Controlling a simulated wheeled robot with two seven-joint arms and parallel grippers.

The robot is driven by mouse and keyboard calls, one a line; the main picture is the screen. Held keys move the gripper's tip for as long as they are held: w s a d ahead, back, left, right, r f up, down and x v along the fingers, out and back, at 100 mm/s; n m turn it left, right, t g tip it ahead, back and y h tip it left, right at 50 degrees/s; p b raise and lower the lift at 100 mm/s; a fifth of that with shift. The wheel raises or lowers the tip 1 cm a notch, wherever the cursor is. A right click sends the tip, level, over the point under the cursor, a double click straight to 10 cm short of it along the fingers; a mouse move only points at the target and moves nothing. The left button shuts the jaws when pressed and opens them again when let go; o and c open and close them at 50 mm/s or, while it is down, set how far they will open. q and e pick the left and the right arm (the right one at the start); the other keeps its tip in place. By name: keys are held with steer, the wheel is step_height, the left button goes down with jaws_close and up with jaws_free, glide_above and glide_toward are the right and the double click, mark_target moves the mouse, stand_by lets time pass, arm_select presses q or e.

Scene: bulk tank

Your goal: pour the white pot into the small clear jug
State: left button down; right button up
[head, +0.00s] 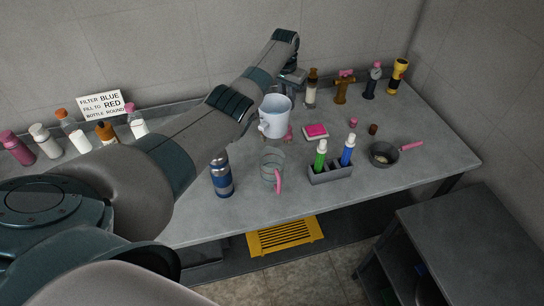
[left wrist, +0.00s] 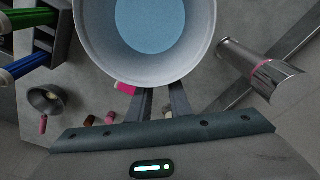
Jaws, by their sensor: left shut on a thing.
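The white pot (head: 272,122) is held upright above the bench, behind the small clear jug. In the left wrist view the pot (left wrist: 99,58) fills the top middle, with a light blue liquid surface inside. My left gripper (left wrist: 160,100) is shut on the pot's side; in the head view the fingers are partly hidden by the pot. The small clear jug (head: 268,164) stands upright on the bench, its pink handle toward the front. It looks empty, and the pot is not over its mouth. My right gripper does not show.
A blue flask (head: 221,177) stands left of the jug. A grey rack (head: 330,174) with green and blue markers is to its right, then a dark pan (head: 384,154). A pink sponge (head: 315,131) lies behind. Bottles stand along the wall by a sign (head: 101,105).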

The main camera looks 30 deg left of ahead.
mark_target(288, 100)
arm_select(q)
steer(key=p, duration=0.2)
steer(key=s+r+p, duration=0.1)
steer(key=p, duration=0.2)
steer(key=shift+d+r+t+y, duration=0.2)
steer(key=shift+d+t+y, duration=0.1)
steer(key=shift+t, duration=0.1)
steer(key=shift+s+f, duration=0.15)
steer(key=shift+f, duration=0.05)
steer(key=shift+s+r+t+p, duration=0.15)
steer(key=shift+t+p, duration=0.25)
steer(key=shift+p, duration=0.15)
steer(key=shift+s+d+t+y+p, duration=0.25)
steer(key=shift+t+y+p, duration=0.15)
steer(key=shift+t+y, duration=0.1)
steer(key=shift+s+d, duration=0.1)
steer(key=shift+s+d+r+t, duration=0.1)
steer(key=shift+s+t, duration=0.1)
steer(key=shift+t, duration=0.1)
steer(key=shift+s+d+r+t+y, duration=0.25)
steer(key=shift+s+r+t+y, duration=0.15)
steer(key=shift+s+r+y, duration=0.15)
steer(key=shift+s+d+r+t+y, duration=0.4)
steer(key=shift+s+r+t, duration=0.2)
steer(key=shift+r, duration=0.2)
steer(key=shift+s+d+r+t+y, duration=0.25)
steer(key=shift+s+d+r+t, duration=0.1)
steer(key=shift+s+r+t, duration=0.35)
